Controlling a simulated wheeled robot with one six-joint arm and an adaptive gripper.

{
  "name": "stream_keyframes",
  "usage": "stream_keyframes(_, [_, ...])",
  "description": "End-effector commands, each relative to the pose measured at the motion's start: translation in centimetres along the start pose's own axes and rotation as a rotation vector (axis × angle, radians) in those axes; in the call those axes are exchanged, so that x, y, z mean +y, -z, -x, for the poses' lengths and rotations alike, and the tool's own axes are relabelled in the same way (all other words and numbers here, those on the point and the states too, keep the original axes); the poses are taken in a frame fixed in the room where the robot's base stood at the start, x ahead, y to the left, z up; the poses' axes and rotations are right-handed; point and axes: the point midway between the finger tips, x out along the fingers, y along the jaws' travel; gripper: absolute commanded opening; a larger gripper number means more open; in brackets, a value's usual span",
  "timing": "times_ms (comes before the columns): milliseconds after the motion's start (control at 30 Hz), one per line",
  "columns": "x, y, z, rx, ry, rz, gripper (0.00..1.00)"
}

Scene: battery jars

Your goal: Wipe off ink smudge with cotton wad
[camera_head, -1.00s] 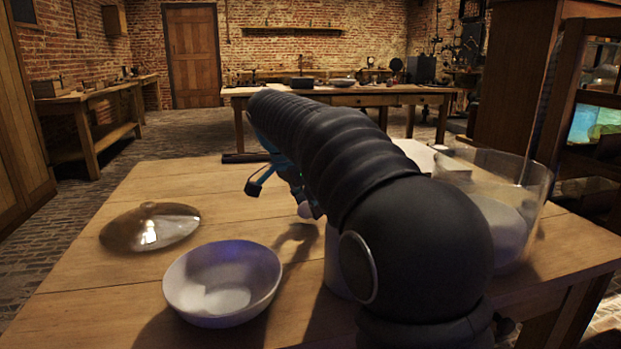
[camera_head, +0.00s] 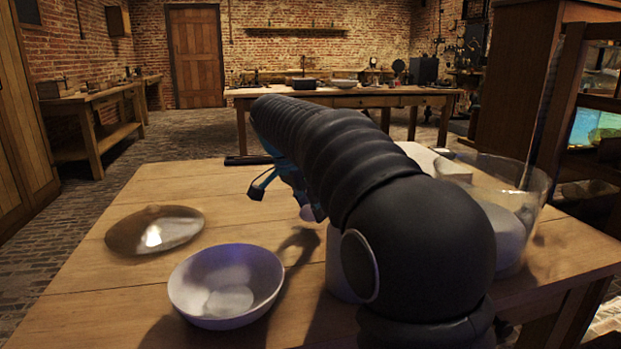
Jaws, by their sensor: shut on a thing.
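My gripper (camera_head: 305,208) is the blue part beyond my dark ribbed arm, above the wooden table (camera_head: 75,285). It is shut on a small white cotton wad (camera_head: 307,213), of which only a bit shows at the fingertips. My arm hides much of the gripper and the tabletop behind it. I cannot make out an ink smudge in this view, and I cannot tell whether the wad touches any surface.
A white bowl (camera_head: 227,313) stands at front left, with a shiny round lid (camera_head: 154,229) behind it. A glass jar (camera_head: 535,185) with something white inside stands at right. A white cylindrical thing (camera_head: 335,265) is partly hidden by my arm. The table's left side has free room.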

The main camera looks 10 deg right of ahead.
Motion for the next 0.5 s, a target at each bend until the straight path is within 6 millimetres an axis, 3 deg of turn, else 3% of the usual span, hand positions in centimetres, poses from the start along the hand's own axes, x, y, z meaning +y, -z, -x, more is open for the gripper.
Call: stream_keyframes(500, [0.0,1.9,4.1,0.001,0.0,-0.004,0.15])
